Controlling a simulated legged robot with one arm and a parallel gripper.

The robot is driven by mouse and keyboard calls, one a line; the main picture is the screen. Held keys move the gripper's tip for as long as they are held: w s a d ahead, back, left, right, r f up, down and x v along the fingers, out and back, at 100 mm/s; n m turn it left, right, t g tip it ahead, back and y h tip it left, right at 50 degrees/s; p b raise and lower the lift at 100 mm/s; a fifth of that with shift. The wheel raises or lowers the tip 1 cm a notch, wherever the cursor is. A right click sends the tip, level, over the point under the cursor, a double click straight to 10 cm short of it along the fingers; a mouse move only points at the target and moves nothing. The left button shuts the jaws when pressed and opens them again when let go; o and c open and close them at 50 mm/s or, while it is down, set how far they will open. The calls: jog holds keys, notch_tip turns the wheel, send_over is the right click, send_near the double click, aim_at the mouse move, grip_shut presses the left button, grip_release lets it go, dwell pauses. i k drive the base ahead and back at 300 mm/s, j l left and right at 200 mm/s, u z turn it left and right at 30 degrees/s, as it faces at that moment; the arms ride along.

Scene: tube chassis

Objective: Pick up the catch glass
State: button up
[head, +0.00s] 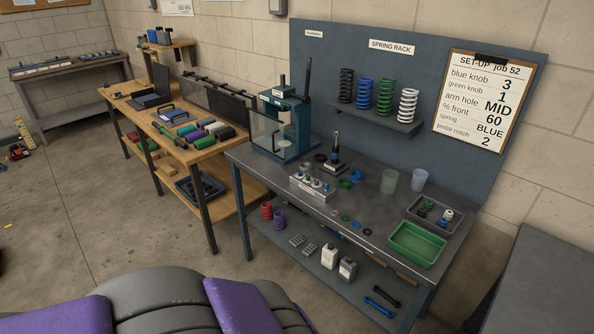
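Two translucent cup-like vessels stand upright on the grey metal bench at the right. One is a cloudy grey-green glass (389,181); the other is a paler, bluish glass (419,179) just to its right. I cannot tell which of them is the catch glass. They stand apart, below the spring shelf and behind the trays. My gripper is not in view.
The grey bench (290,178) carries a green tray (418,244), a grey parts tray (436,214), a blue press (292,125) and small rings. Coloured springs stand on a shelf (376,119) above. A wooden bench (190,153) is left; open floor (100,220) lies before it.

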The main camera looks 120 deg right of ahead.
aim_at(389, 182)
jog(key=z, duration=5)
jog(key=i+l, duration=0.15)
jog(key=i, duration=0.95)
